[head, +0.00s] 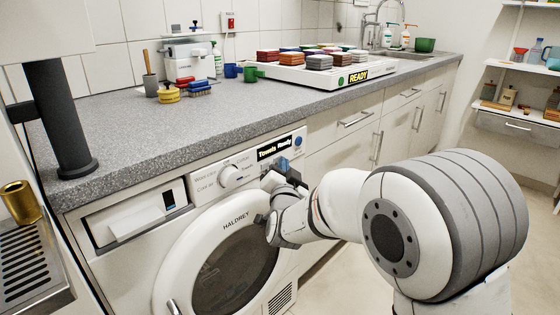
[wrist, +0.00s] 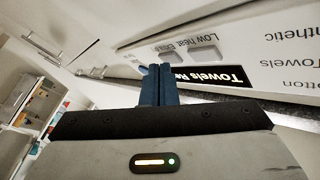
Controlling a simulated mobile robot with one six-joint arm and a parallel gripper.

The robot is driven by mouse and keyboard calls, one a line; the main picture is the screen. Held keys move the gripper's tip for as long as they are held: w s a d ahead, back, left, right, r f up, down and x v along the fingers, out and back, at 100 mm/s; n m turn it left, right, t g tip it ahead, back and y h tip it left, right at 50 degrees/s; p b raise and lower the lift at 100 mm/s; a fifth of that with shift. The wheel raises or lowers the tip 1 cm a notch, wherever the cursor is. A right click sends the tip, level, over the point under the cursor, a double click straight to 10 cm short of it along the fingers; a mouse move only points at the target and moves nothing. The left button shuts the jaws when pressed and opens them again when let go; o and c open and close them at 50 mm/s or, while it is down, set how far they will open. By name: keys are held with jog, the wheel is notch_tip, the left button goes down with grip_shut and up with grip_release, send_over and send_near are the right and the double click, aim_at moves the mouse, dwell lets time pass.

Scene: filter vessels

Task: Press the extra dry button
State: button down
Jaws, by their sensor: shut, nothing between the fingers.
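The white dryer (head: 205,235) stands under the counter, with its control panel (head: 213,178) along the top. In the wrist view the panel is upside down and shows two grey buttons side by side. The left one (wrist: 172,57) is next to the "Extra dry" lettering, partly hard to read; the right one (wrist: 205,53) is by "Low heat". My gripper (wrist: 160,70) is shut and empty, its dark blue fingertips close by the left button; I cannot tell if they touch it. In the head view my gripper (head: 283,165) covers that part of the panel.
The dryer's display (head: 275,147) reads "Towels Ready", and a round dial (head: 231,178) sits left of it. The grey counter (head: 120,120) overhangs the panel closely. A tray (head: 312,75) of coloured blocks stands on it. White cabinets (head: 355,140) lie to the right.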

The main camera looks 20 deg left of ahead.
jog(key=shift+a, duration=0.1)
dwell(0.3)
jog(key=shift+s+d+b, duration=0.2)
jog(key=shift+d+b, duration=0.4)
jog(key=d+b, duration=0.1)
jog(key=s+d+b, duration=0.1)
jog(key=d, duration=0.1)
jog(key=s+d+b, duration=0.1)
jog(key=d, duration=0.1)
jog(key=shift+s+d+b, duration=0.15)
jog(key=shift+d+b, duration=0.1)
jog(key=shift+b, duration=0.05)
